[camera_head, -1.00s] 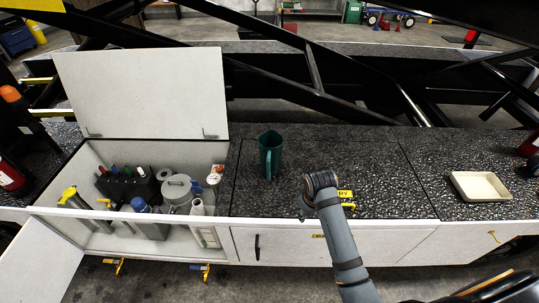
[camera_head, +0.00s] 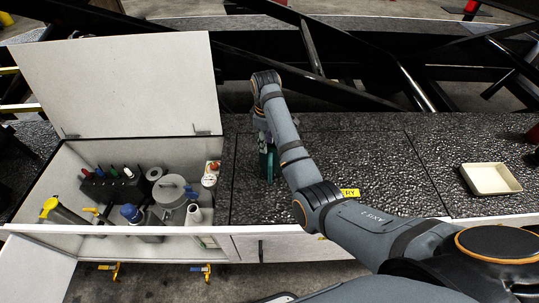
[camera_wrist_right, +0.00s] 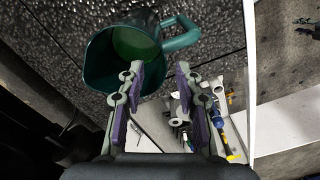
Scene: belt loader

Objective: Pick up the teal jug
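The teal jug (camera_head: 266,163) stands on the dark speckled top, just right of the open compartment. In the head view my right wrist and gripper (camera_head: 262,136) are over it and hide much of it. In the right wrist view the jug (camera_wrist_right: 112,62) shows its open mouth, with its handle pointing right. My right gripper (camera_wrist_right: 160,85) is open, its purple-padded fingers spread and empty. My left gripper is not in view.
The open compartment (camera_head: 110,235) left of the jug holds bottles, a grey canister (camera_head: 172,191) and tools, with its white lid (camera_head: 120,85) raised behind. A cream tray (camera_head: 490,179) lies at the right. Black beams run behind the worktop. The speckled top between jug and tray is mostly bare.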

